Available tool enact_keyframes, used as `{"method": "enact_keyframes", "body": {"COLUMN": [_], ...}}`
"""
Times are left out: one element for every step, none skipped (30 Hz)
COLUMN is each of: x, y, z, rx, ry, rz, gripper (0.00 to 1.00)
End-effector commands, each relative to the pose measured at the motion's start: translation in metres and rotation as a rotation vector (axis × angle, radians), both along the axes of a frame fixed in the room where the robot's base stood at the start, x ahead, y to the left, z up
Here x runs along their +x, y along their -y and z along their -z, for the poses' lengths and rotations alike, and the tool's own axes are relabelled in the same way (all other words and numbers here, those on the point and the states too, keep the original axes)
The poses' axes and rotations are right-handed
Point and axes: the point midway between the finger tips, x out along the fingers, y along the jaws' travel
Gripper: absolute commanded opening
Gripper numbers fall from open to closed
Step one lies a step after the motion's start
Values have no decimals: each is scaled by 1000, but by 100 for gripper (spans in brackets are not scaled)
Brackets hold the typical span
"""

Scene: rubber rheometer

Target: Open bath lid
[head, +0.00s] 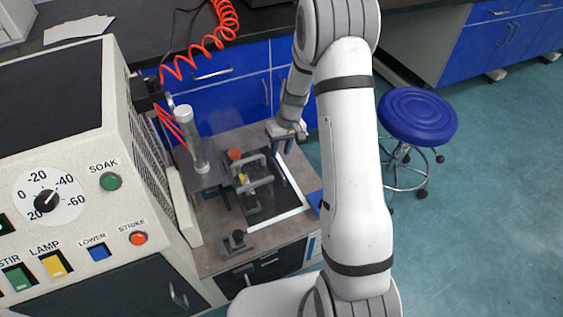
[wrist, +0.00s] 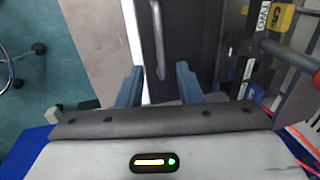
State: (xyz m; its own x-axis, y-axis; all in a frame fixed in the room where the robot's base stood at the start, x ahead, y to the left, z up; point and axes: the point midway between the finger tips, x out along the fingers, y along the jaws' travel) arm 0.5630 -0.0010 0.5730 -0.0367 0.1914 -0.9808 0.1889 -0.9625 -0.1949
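The bath lid looks like the dark flat panel (head: 265,207) with a white edge strip, set in the bench-top left of my arm in the head view. In the wrist view the dark panel (wrist: 190,35) fills the upper middle, with a grey bar handle (wrist: 157,38) on it. My gripper (wrist: 158,84) is open, one blue finger on each side. The handle's near end shows in the gap between the fingers, and I see no contact. In the head view my gripper (head: 283,146) is over the far end of the bath; its fingertips are small there.
A large beige machine (head: 120,120) with dial and buttons stands at the left. A clamp frame (head: 258,162) with yellow and orange parts stands by the lid; it shows at the wrist view's right (wrist: 275,50). A clear cylinder (head: 192,140) and blue stool (head: 417,115) flank the area.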

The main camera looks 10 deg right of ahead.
Motion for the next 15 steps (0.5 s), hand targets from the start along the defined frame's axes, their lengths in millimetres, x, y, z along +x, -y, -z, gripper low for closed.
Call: {"method": "enact_keyframes", "body": {"x": [-1, -1, -2, -2, -2, -2, -2, -3, -3, -3, -3, -3, -3, -3, -3], "y": [-2, -3, -4, -5, -6, -7, -8, -8, -9, -9, -10, -10, -10, -10, -10], "z": [13, 18, 24, 28, 33, 38, 41, 44, 47, 49, 51, 52, 53, 53, 53], "rx": [0, -1, -1, 0, -1, -1, 0, -1, -1, 0, -1, -1, -1, -1, -1], "ry": [-4, -3, -4, -4, -4, -3, -2, -3, -3, -2, -2, -2, -1, -1, -1], "rz": [-1, -1, 0, 0, 0, 0, 1, 0, -1, 0, 0, 0, 0, 0, 0], "gripper": [32, 32, 32, 32, 32, 32, 32, 32, 32, 32, 32, 32, 32, 32, 32]}}
